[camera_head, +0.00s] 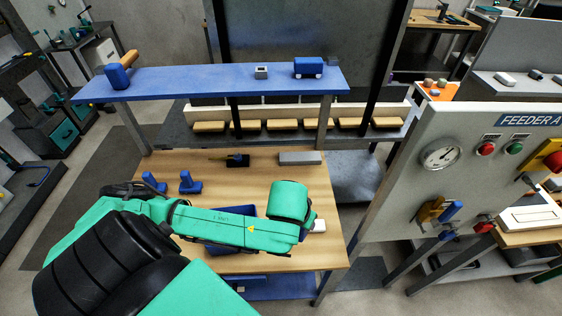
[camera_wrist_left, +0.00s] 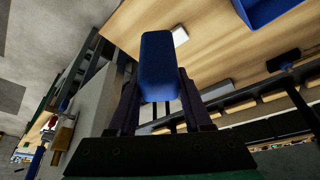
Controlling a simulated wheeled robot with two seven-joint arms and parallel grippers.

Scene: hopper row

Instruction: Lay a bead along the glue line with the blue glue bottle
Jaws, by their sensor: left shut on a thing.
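My left arm reaches in from the left over the wooden table. In the head view its wrist hides the gripper. In the left wrist view my left gripper (camera_wrist_left: 158,100) is shut on a blue, round-edged body (camera_wrist_left: 160,60), which looks like the blue glue bottle. It is held between the two dark fingers, with the table surface beyond it. No nozzle or tip can be made out. I cannot make out a glue line on the visible part of the table (camera_head: 255,180); my arm covers much of the middle. My right gripper is not in view.
A blue tray (camera_head: 216,246) lies partly under my arm, and a white block (camera_head: 319,226) is right of my wrist. Two blue upright pieces (camera_head: 153,182) (camera_head: 190,183) and a grey block (camera_head: 299,158) stand behind. A blue shelf (camera_head: 205,80) spans the back; a gauge panel (camera_head: 400,195) bounds the right.

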